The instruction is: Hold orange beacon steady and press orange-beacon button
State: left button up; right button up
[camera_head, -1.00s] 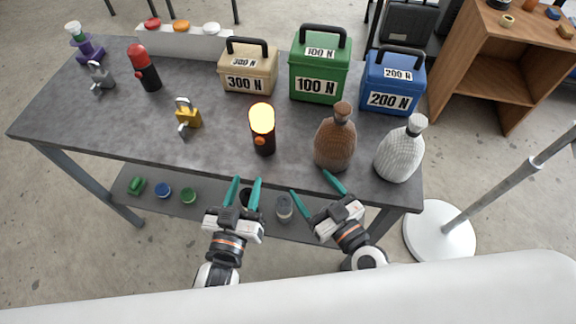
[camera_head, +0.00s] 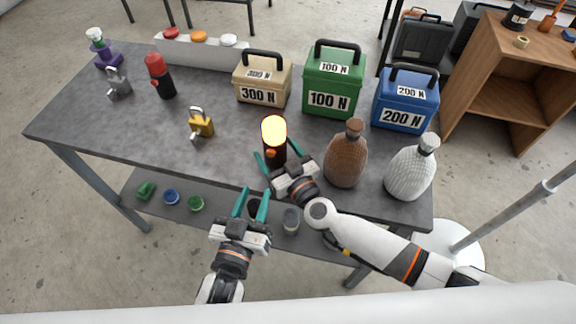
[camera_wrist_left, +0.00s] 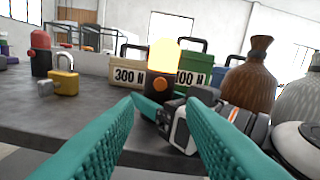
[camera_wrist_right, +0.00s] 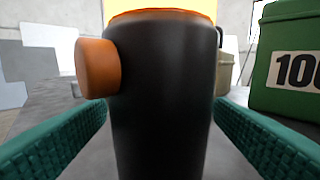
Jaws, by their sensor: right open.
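The orange beacon (camera_head: 274,132) stands upright on the grey table, its top glowing yellow-orange over a black body. Its round orange button (camera_wrist_right: 97,68) sticks out on the left side in the right wrist view. My right gripper (camera_head: 278,158) is open, with its teal fingers on either side of the beacon's black body; the right wrist view shows gaps beside the body. My left gripper (camera_head: 251,205) is open and empty in front of the table's front edge. In the left wrist view the beacon (camera_wrist_left: 162,68) stands beyond the left fingers, partly hidden by the right gripper.
A brown bottle (camera_head: 346,155) and a white bottle (camera_head: 411,167) stand to the right. Green (camera_head: 333,82), beige (camera_head: 262,80) and blue (camera_head: 405,98) weight boxes stand behind. A yellow padlock (camera_head: 201,124) and a red beacon (camera_head: 160,76) are to the left. The table between is clear.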

jog(key=shift+x, duration=1.35)
jog(key=shift+c, duration=0.4)
jog(key=c, duration=0.9)
pick_arm(q)
jog(key=shift+c, duration=0.6)
pick_arm(e)
jog(key=shift+c, duration=0.9)
pick_arm(q)
grip_shut()
